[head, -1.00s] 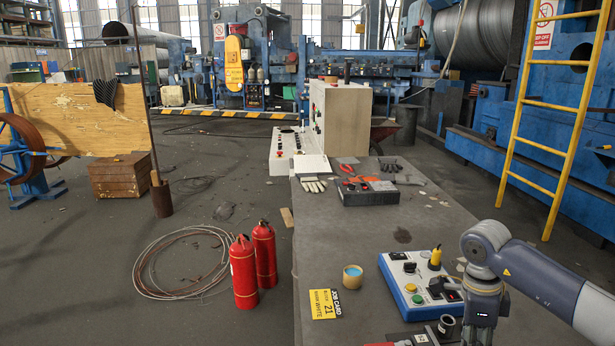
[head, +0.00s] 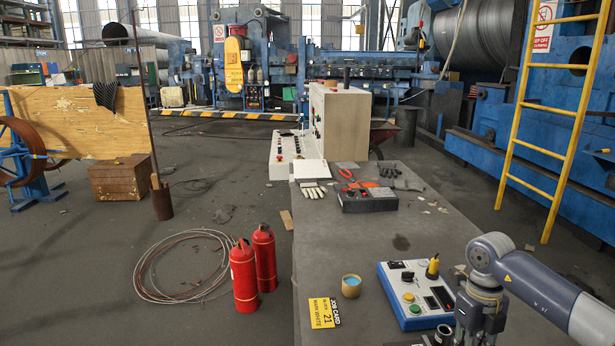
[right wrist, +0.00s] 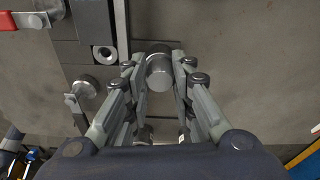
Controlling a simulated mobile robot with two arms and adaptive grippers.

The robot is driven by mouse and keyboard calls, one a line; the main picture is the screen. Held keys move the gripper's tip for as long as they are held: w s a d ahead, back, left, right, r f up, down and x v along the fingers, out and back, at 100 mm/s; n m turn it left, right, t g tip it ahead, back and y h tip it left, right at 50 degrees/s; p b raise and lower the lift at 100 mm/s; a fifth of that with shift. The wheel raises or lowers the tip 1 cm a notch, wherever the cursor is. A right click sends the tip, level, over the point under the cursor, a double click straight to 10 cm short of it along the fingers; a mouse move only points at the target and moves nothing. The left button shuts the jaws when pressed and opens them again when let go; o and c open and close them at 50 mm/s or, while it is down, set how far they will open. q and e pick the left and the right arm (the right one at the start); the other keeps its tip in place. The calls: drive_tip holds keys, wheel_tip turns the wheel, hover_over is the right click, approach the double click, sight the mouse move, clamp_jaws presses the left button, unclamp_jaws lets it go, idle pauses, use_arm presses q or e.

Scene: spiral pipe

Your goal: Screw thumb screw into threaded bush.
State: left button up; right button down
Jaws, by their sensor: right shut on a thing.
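My right gripper (right wrist: 159,75) has its two fingers on either side of a round metal knob, which looks like the thumb screw (right wrist: 159,72), and is shut on it. The screw's shank is hidden beneath the knob. A dark block with a bright ringed hole, probably the threaded bush (right wrist: 103,54), lies to the left of the fingers in the right wrist view, apart from the held knob. In the head view my right gripper (head: 479,325) hangs low at the bottom right, and its fingertips cannot be made out. My left gripper is not in view.
Another metal knob (right wrist: 84,88) and a clamp-like part (right wrist: 33,20) with a red handle lie left in the wrist view. A blue control box (head: 415,294), a small pot (head: 351,286) and a yellow job card (head: 323,313) are on the grey bench (head: 385,230). Its middle is mostly clear.

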drive_tip(key=c, duration=1.6)
unclamp_jaws()
drive_tip(key=shift+o, duration=0.2)
